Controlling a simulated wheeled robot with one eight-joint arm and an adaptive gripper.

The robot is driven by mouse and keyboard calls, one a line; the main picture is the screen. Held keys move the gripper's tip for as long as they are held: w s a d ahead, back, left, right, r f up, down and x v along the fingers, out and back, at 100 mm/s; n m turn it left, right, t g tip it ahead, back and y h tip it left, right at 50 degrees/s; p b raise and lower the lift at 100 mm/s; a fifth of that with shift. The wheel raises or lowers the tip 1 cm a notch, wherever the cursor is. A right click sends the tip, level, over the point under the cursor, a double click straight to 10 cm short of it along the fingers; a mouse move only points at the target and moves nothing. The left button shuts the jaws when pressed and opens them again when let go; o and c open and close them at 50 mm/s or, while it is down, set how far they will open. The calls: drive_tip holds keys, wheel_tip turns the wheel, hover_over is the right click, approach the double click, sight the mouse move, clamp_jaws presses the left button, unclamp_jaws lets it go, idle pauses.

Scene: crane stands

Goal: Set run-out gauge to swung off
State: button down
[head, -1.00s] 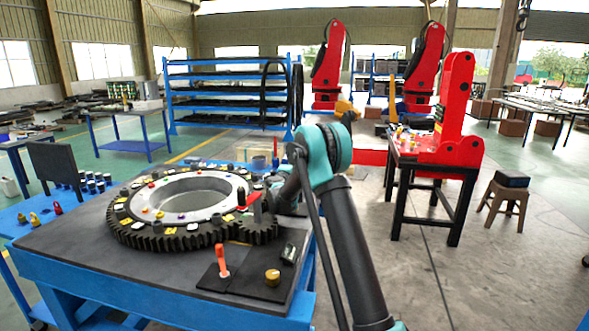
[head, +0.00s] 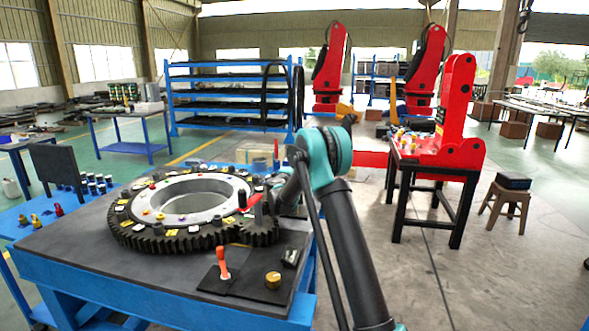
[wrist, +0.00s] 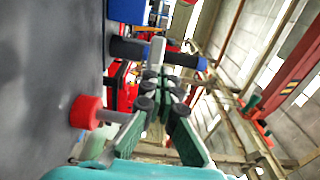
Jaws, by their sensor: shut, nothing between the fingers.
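The toothed ring gear (head: 130,236) lies on the dark top of the blue table in the head view, with a small pinion (head: 262,232) meshed at its front right. I cannot tell for sure which part is the run-out gauge. In the wrist view a red knob (wrist: 86,112) on a grey stem stands beside my gripper, on its left, apart from the fingers. A dark cylinder with a blue end (wrist: 186,60) lies beyond the fingertips. My gripper (wrist: 160,78) is shut and empty.
An orange-handled lever (head: 222,261) and a brass knob (head: 272,279) sit on a dark plate at the table's front right.

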drive_tip(key=v, duration=0.7)
drive_tip(key=shift+r, duration=0.1)
drive_tip(key=s+a+r+n+t+y, duration=0.1)
drive_tip(key=s+r+n+t+y, duration=0.1)
drive_tip(key=s+r+n+y, duration=0.45)
drive_tip(key=s+a+r+n+g+y, duration=0.15)
drive_tip(key=s+n+y, duration=0.25)
drive_tip(key=s+n, duration=0.45)
drive_tip(key=s+d+f+n+g+h, duration=0.1)
drive_tip(key=s+d+f+g, duration=0.3)
drive_tip(key=s+f, duration=0.4)
drive_tip(key=s+d+f+n+g+h, duration=0.1)
drive_tip(key=s+d+f+n+g, duration=0.2)
drive_tip(key=s+f, duration=0.5)
drive_tip(key=s+d+f+n+g+h, duration=0.2)
drive_tip(key=s+d+f+g, duration=0.4)
drive_tip(key=s, duration=2)
wheel_tip(320, 180, down, 2)
drive_tip(key=shift+d+f+n, duration=0.1)
drive_tip(key=shift+d+n, duration=0.25)
drive_tip(key=shift+n, duration=0.25)
